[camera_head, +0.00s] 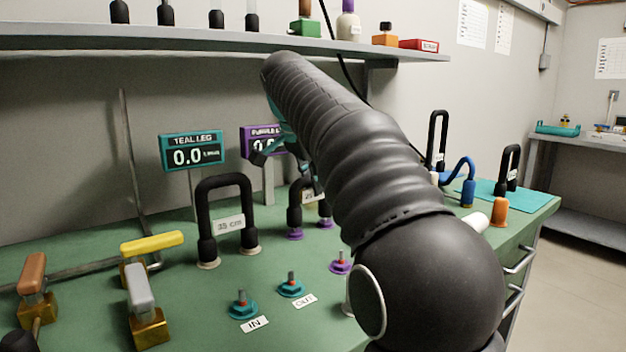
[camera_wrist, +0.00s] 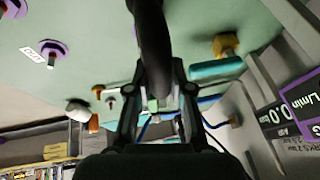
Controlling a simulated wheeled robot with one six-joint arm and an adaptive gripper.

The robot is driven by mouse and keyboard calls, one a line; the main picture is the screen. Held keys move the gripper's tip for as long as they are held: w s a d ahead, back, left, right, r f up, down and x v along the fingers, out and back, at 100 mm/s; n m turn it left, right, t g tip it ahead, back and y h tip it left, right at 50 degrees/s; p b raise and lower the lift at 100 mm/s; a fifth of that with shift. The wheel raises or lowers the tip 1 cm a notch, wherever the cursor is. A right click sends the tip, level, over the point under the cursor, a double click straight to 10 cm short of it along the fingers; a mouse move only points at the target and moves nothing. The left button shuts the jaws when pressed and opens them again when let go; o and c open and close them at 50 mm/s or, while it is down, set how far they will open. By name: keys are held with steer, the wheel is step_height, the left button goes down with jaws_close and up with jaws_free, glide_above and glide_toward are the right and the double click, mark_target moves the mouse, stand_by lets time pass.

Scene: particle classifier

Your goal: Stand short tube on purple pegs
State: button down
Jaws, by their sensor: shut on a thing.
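The short tube (camera_head: 294,200) is a black arch with purple end collars and a "25" label; my arm partly hides it in the head view. In the wrist view its black body (camera_wrist: 152,35) runs between the fingers of my gripper (camera_wrist: 157,72), which is shut on it. Both ends point down; I cannot tell if they touch the bench. One purple peg (camera_head: 340,263) with a red and dark stem shows in front of the tube, apart from it. A purple peg (camera_wrist: 53,50) also shows at the left of the wrist view. Any other purple peg is hidden behind my arm in the head view.
A "35 cm" black tube (camera_head: 224,190) stands to the left. Teal pegs (camera_head: 242,308) are at the front. Brass valves with yellow (camera_head: 152,243) and grey handles are at left. The teal display (camera_head: 192,152) and purple display (camera_head: 258,140) stand behind. A shelf (camera_head: 200,45) hangs above.

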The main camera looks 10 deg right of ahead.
steer(key=shift+f+b, duration=0.45)
steer(key=shift+f, duration=0.2)
steer(key=c, duration=1)
jaws_free()
steer(key=shift+o, duration=0.2)
steer(key=v, duration=1.2)
